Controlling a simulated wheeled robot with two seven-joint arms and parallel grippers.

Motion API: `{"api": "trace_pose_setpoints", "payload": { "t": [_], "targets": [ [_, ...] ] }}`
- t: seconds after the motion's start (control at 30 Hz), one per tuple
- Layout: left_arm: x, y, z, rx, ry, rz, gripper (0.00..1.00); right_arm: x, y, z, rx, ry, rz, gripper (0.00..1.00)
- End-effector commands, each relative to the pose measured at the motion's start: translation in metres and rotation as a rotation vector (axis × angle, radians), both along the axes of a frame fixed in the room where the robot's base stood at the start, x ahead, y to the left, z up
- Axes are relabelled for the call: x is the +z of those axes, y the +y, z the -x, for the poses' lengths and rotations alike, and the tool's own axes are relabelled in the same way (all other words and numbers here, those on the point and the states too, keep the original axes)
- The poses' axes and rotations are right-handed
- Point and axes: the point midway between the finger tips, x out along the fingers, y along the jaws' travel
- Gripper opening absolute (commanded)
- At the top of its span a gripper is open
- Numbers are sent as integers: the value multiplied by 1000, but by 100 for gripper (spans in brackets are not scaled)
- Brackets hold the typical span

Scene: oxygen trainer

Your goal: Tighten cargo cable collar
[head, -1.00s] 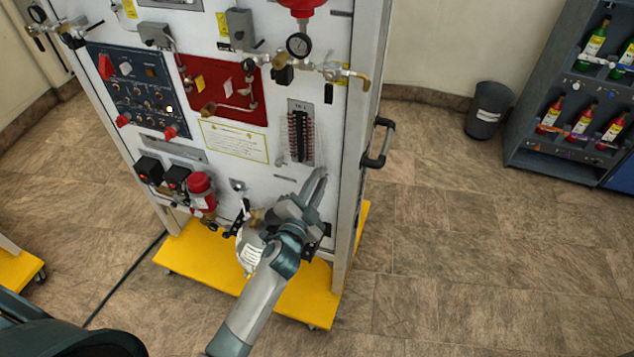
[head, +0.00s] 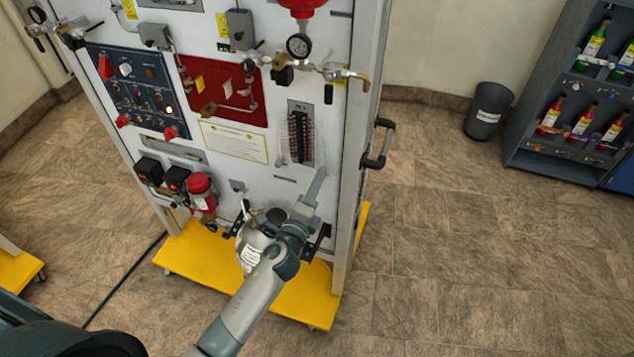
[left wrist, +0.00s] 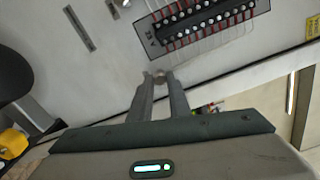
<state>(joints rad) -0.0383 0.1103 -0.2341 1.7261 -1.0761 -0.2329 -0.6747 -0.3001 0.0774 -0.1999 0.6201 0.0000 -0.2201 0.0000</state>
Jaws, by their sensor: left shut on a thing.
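The white trainer panel (head: 230,105) stands upright in front of me. A terminal strip with red and white wires (head: 301,135) is on its right part; it also shows in the left wrist view (left wrist: 205,18). My left gripper (head: 321,174) reaches the panel just below the strip. In the left wrist view its two fingers (left wrist: 160,80) are nearly together, shut on a small round collar (left wrist: 159,75) at the panel face. The fingers hide much of the collar, and in the head view I cannot make it out. My right gripper is not in view.
A black handle (head: 380,142) sticks out from the panel's right side. A red-capped bottle (head: 202,195) and a pale round vessel (head: 250,245) are low on the panel. The panel stands on a yellow base (head: 215,275). The floor to the right is clear up to a bin (head: 488,110).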

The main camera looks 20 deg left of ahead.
Motion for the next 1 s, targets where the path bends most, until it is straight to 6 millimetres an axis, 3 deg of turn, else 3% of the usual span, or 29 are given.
{"api": "trace_pose_setpoints", "payload": {
  "t": [0.5, 1.0],
  "targets": [
    [-1, 0, 0, -2, -12, -426, 0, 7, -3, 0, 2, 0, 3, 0],
    [-2, -1, 1, -2, -16, -534, 0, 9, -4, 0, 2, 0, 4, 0]
  ]
}}
